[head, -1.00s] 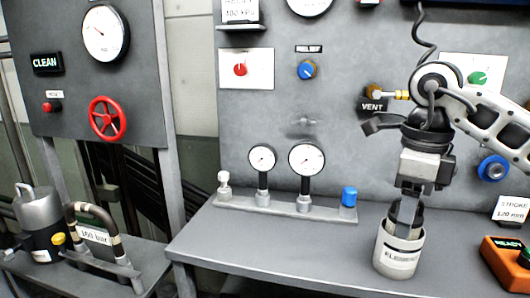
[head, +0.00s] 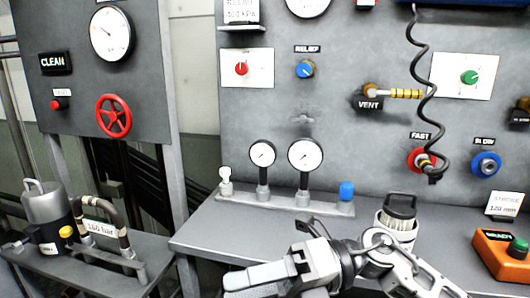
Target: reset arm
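My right arm comes in from the lower right, and its gripper (head: 250,282) lies low at the bottom edge, pointing left. The fingertips are partly cut off, so I cannot tell whether it is open or shut. It is left of the white labelled cup (head: 402,238) on the bench and apart from it. A dark piece with a loop-like top (head: 400,206) stands in the cup. My arm hides the cup's lower part. My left gripper is not in view.
The grey bench (head: 220,235) carries two gauges (head: 305,157) on a rail with a blue cap (head: 346,191). An orange box (head: 498,258) with a green button is at the right. A coiled black cable (head: 430,95) hangs to the red FAST port (head: 417,160).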

